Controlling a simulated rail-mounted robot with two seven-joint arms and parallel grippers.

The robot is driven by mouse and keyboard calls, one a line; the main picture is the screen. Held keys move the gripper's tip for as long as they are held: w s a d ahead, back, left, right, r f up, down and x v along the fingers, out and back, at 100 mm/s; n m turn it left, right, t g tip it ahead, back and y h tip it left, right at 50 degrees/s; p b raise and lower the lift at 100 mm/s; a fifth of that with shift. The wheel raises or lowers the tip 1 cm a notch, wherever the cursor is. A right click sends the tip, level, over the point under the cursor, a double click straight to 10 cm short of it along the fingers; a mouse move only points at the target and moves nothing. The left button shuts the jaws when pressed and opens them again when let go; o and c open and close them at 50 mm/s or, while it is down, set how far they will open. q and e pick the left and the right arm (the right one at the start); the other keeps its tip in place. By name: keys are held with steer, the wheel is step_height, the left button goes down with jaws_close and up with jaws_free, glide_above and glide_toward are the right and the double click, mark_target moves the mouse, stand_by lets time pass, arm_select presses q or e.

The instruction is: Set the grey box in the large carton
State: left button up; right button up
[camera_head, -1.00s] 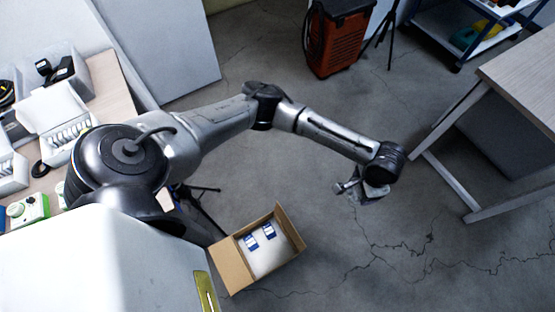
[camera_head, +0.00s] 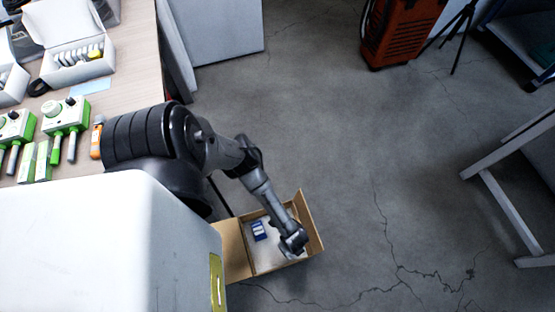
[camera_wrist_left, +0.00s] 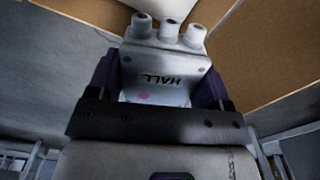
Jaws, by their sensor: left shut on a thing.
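Brown carton walls (camera_wrist_left: 265,45) surround the far end of the box in the wrist view. I cannot tell whether the box touches the carton. My right gripper is not in view.
At left, a table (camera_head: 125,75) holds green-and-white devices (camera_head: 66,116) and a white open case (camera_head: 75,65). An orange machine (camera_head: 395,40) stands at the back. Floor right of the carton is clear.

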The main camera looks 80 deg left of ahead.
mark_target(267, 257)
arm_select(q)
steer(key=s+f+m+b, duration=0.3)
steer(key=s+f+b, duration=0.2)
steer(key=s+f, duration=0.55)
steer(key=shift+m, duration=0.3)
steer(key=f+b, duration=0.2)
steer(key=f, duration=0.1)
steer(key=f+b, duration=0.5)
steer(key=f, duration=0.2)
steer(key=shift+s+d, duration=0.15)
steer(key=shift+d, duration=0.25)
steer(key=shift+r, duration=0.15)
steer(key=o, duration=1)
